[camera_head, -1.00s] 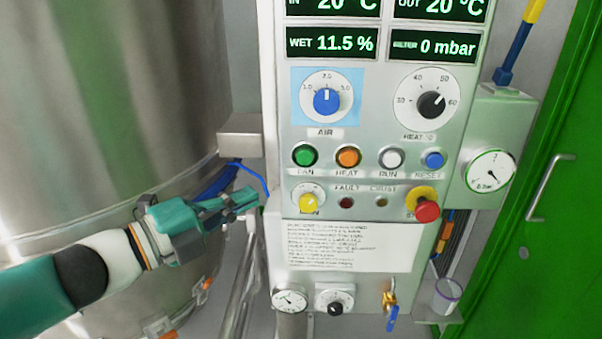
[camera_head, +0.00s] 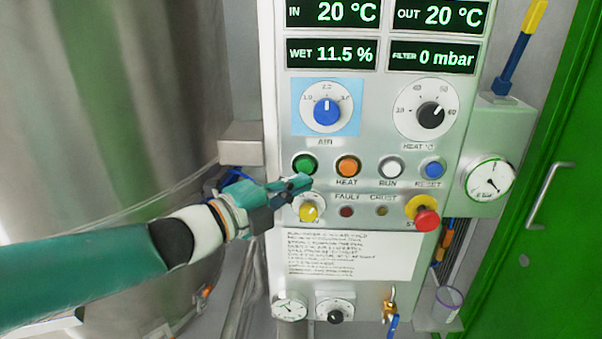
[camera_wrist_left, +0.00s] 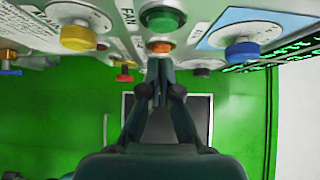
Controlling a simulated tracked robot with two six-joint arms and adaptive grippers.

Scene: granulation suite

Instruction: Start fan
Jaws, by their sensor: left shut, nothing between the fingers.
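The green fan button (camera_head: 305,165) is on the grey control panel (camera_head: 385,235), left of the orange heat button (camera_head: 348,167). My left gripper (camera_head: 304,182) is shut and empty, just below the green button in the head view, partly covering the fan label. In the left wrist view the green button (camera_wrist_left: 162,18) is above the closed fingertips (camera_wrist_left: 160,64), and the orange button (camera_wrist_left: 160,47) shows behind them. I cannot tell whether the fingertips touch the panel. The right gripper is in neither view.
A yellow knob (camera_head: 310,211) lies just below my fingers. A white run button (camera_head: 391,168), blue reset button (camera_head: 433,168) and red stop button (camera_head: 427,220) are to the right. The air dial (camera_head: 327,110) is above. A large steel vessel (camera_head: 110,90) stands at left.

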